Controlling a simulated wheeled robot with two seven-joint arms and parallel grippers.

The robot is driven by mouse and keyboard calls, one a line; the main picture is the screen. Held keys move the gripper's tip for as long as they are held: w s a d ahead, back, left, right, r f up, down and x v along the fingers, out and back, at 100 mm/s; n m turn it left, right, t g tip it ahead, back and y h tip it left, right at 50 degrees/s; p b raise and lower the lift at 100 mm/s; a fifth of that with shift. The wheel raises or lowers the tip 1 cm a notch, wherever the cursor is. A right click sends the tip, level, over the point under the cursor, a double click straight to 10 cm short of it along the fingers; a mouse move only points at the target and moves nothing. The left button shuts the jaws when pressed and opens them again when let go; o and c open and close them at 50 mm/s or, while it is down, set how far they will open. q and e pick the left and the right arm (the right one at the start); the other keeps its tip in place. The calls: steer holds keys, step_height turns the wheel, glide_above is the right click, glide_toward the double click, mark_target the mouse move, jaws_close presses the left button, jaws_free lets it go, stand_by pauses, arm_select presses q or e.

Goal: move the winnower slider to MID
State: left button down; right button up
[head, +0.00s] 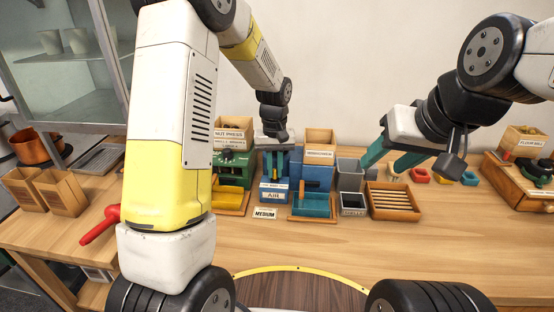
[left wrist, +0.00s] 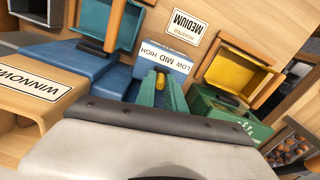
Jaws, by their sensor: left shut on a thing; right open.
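The blue winnower (head: 317,176) stands at the middle of the bench, its wooden hopper labelled WINNOWER. It also shows in the left wrist view (left wrist: 95,68). Its slider knob (left wrist: 160,82) is yellow and sits beside a white LOW MID HIGH label (left wrist: 163,58). My left gripper (left wrist: 162,92) is shut on the knob, its green fingers on either side. I cannot tell which mark the knob lines up with. My right gripper (head: 385,165) is open and empty above the bench's right side.
A green machine (head: 232,168) with a yellow tray (head: 230,203) stands close left of my left gripper. A teal tray (head: 312,205), a MEDIUM card (head: 265,213) and a slatted wooden tray (head: 393,203) lie in front and to the right. The bench front is clear.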

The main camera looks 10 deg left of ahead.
mark_target(275, 169)
arm_select(q)
steer(key=c, duration=1.4)
jaws_free()
steer(key=shift+r, duration=3.95)
